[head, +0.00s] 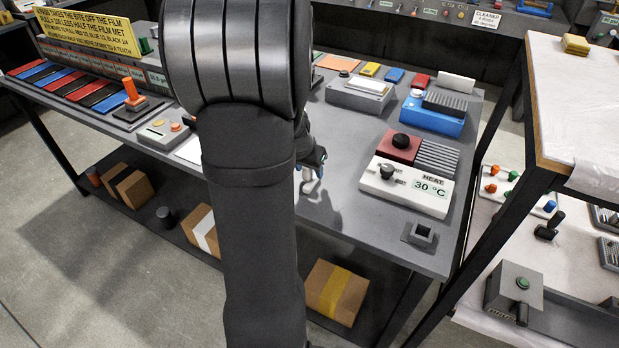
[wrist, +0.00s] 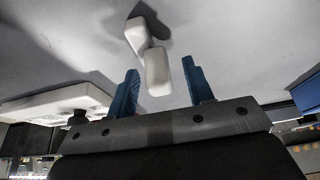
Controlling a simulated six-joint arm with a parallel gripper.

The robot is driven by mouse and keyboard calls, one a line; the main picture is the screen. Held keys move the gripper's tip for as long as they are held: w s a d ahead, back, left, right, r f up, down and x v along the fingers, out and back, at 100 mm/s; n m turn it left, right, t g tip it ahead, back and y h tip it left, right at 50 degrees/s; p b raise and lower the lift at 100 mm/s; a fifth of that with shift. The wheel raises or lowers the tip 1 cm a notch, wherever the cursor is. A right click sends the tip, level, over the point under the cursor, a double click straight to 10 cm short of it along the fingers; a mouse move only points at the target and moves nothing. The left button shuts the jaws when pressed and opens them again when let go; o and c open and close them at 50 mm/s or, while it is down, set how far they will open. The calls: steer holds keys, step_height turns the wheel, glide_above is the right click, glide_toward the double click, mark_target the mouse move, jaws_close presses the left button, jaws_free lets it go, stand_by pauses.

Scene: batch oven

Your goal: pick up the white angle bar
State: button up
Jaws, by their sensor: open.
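The white angle bar (wrist: 157,72) is a bent, two-part white piece in the wrist view, on or close to the grey bench surface. Its nearer part lies between the lines of my gripper's (wrist: 160,68) two blue fingers, with a gap on each side. The fingers are open and hold nothing. In the head view my gripper (head: 316,165) is mostly hidden behind my arm, low over the bench. A small pale piece of the bar (head: 308,186) shows just below it.
The white HEAT box (head: 408,187) reading 30 °C stands right of my gripper, with a red block (head: 398,147) behind it. A small grey socket block (head: 420,235) sits near the front right corner. Bench between gripper and HEAT box is clear.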

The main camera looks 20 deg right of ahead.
steer(key=shift+w+f, duration=0.1)
steer(key=shift+f, duration=0.25)
jaws_close()
steer(key=shift+r, duration=0.15)
